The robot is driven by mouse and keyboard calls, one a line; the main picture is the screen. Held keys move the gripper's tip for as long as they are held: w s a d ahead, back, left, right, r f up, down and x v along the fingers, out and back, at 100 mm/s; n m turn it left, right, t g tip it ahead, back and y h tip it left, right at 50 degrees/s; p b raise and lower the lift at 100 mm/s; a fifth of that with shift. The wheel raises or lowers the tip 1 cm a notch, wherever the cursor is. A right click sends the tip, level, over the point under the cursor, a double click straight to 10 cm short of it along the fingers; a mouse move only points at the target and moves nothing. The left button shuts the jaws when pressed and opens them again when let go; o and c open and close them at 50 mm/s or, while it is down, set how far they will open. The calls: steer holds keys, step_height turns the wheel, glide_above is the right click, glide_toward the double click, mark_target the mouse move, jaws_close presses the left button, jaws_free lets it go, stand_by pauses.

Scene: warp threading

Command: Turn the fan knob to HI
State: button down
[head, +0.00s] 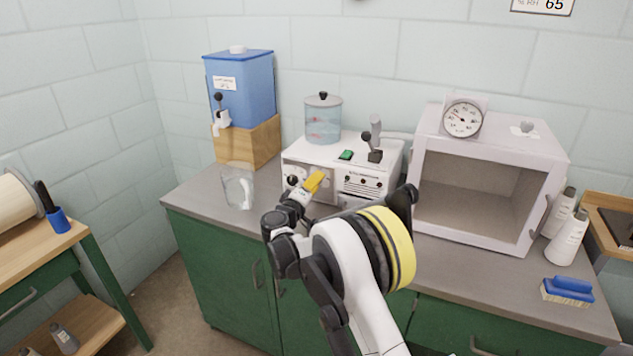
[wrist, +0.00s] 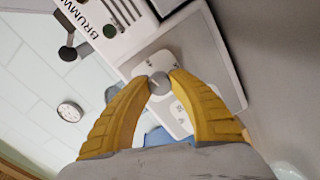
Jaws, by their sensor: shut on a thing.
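The white machine (head: 325,155) stands on the counter against the back wall. In the wrist view, its front panel (wrist: 185,50) carries a small round grey knob (wrist: 159,83) with a pale mark on its face. My gripper (wrist: 160,82) has its two yellow fingertips shut on this knob, one on each side. In the head view, my gripper (head: 315,181) reaches the machine's front and hides the knob. The knob's labels are too small to read, so I cannot tell its setting.
A blue dispenser (head: 240,90) on a wooden block and a clear beaker (head: 238,187) stand left of the machine. An open grey box (head: 480,190) with a gauge (head: 463,119) on top stands right. A lever (head: 375,138) and green switch (head: 346,155) sit on the machine's top.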

steer(key=shift+m, duration=1)
steer(key=c, duration=1.1)
jaws_free()
steer(key=shift+c, duration=0.2)
steer(key=v, duration=1.2)
steer(key=shift+r, duration=0.1)
